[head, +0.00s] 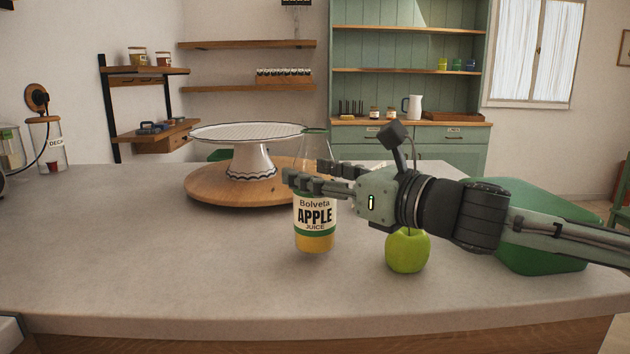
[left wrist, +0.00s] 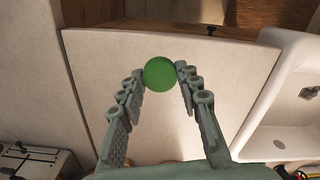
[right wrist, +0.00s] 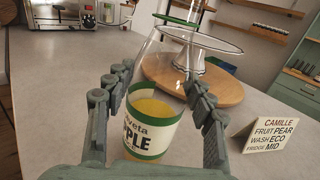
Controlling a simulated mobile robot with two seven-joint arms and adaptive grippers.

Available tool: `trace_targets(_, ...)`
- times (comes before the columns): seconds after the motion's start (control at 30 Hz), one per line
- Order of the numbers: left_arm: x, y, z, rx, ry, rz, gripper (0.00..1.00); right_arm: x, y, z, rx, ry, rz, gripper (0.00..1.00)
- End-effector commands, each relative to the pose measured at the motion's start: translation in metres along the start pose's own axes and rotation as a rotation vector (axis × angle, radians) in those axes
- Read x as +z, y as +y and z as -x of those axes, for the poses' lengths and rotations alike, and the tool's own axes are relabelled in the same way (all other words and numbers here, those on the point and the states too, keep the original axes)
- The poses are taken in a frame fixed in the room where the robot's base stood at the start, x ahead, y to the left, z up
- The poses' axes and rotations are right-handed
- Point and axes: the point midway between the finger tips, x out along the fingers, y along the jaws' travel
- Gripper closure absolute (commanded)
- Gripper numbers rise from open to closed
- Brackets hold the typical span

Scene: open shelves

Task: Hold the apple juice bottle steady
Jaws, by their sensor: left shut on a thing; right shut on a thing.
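The apple juice bottle (head: 315,222) is upright at the middle of the counter, with yellow juice low in it and a clear upper part. My right gripper (head: 305,180) reaches in from the right with its fingers around the bottle. The right wrist view shows the bottle's label (right wrist: 148,140) between the fingers of this gripper (right wrist: 158,90). I cannot tell whether its base touches the counter. My left gripper (left wrist: 160,76) shows only in the left wrist view, shut on a green round lid-like thing (left wrist: 160,73).
A green apple (head: 407,251) sits right of the bottle, under my right arm. A white cake stand (head: 250,155) on a round wooden board (head: 215,190) is behind left. A lettered card (right wrist: 275,132) stands nearby. The front-left counter is clear.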

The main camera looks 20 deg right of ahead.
Motion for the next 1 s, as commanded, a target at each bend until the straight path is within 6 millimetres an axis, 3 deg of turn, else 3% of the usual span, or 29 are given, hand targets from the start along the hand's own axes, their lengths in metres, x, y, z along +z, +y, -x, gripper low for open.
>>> trace_targets(0.03, 0.0, 0.0, 0.008, 0.0, 0.0, 0.0, 0.75, 0.015, 0.0, 0.0, 0.0, -0.008, 0.005, 1.0)
trace_targets(0.13, 0.0, 0.0, 0.018, 0.0, 0.0, 0.0, 0.75, 0.034, 0.0, 0.0, 0.001, -0.009, 0.005, 1.0)
trace_targets(0.53, 0.0, 0.0, 0.015, 0.0, 0.0, 0.0, 0.75, 0.076, 0.082, -0.011, 0.009, -0.013, 0.005, 1.0)
trace_targets(0.73, 0.0, 0.0, 0.015, 0.0, 0.0, 0.0, 0.75, 0.09, 0.107, -0.015, 0.005, -0.01, 0.003, 1.0)
trace_targets(1.0, 0.0, 0.0, 0.015, 0.0, 0.0, 0.0, 0.75, 0.096, 0.116, -0.017, 0.0, -0.007, 0.003, 1.0)
